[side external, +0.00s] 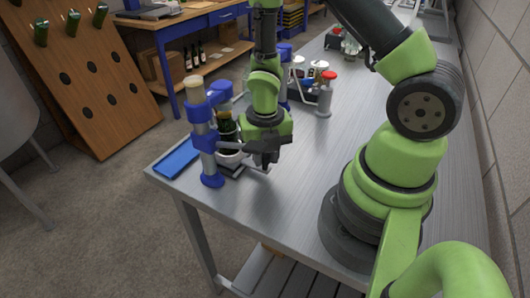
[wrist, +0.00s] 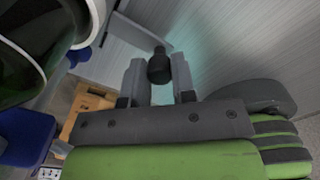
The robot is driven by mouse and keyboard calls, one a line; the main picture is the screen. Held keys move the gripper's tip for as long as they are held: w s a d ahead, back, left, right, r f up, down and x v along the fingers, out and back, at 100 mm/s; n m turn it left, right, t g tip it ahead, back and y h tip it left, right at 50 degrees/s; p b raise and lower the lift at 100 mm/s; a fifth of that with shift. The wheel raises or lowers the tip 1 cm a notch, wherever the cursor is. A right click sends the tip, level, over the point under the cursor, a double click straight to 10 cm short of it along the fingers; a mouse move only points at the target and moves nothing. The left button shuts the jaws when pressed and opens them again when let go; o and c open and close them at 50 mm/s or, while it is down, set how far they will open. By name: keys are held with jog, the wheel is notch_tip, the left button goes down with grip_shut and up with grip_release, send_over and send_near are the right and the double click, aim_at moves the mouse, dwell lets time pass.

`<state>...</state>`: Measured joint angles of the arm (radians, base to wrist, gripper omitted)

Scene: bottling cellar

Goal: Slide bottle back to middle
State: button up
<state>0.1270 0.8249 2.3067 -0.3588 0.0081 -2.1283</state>
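A dark green bottle (side external: 226,126) with a yellowish top stands in a small holder between the blue-collared posts (side external: 202,134), near the table's left end. In the wrist view, dark green glass rims (wrist: 28,45), seemingly the bottle, fill the upper left, cut off by the frame. My gripper (side external: 262,155) points down just right of the bottle. In the wrist view, my gripper (wrist: 159,75) has its fingers on either side of a black knob (wrist: 158,66), with no clear gap. The knob appears to belong to the holder's slide; its link is mostly hidden.
A blue tray (side external: 178,161) lies at the table's left corner. A red-topped grey cylinder (side external: 325,94) and a rack of small items (side external: 300,72) stand behind my gripper. The grey table (side external: 290,190) is clear toward the front.

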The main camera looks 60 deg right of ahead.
grip_shut()
jog(key=shift+d, duration=5.05)
jog(key=shift+w, duration=0.1)
jog(key=o, duration=0.7)
grip_release()
jog(key=shift+c, duration=0.2)
notch_tip(320, 180, up, 10)
jog(key=shift+a, duration=0.1)
